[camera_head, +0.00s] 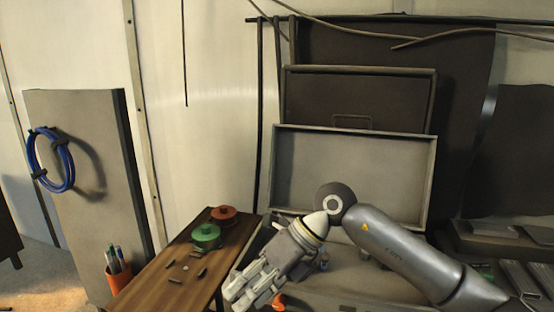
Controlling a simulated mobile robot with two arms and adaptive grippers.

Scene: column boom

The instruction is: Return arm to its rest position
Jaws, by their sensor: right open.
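My right gripper (246,292) shows at the lower middle of the head view, just right of the wooden table. Its fingers point down and to the left, and it is open with nothing seen between them. My right arm (395,250) comes in from the lower right and bends at a dark round joint. My left gripper is not in this view.
The wooden table (160,284) holds a green round object (206,236), a red one (223,213) and several small dark pieces. An orange cup (119,286) with pens stands at its left. A blue cable coil (52,160) hangs on a panel. Grey trays (353,163) lean behind my arm.

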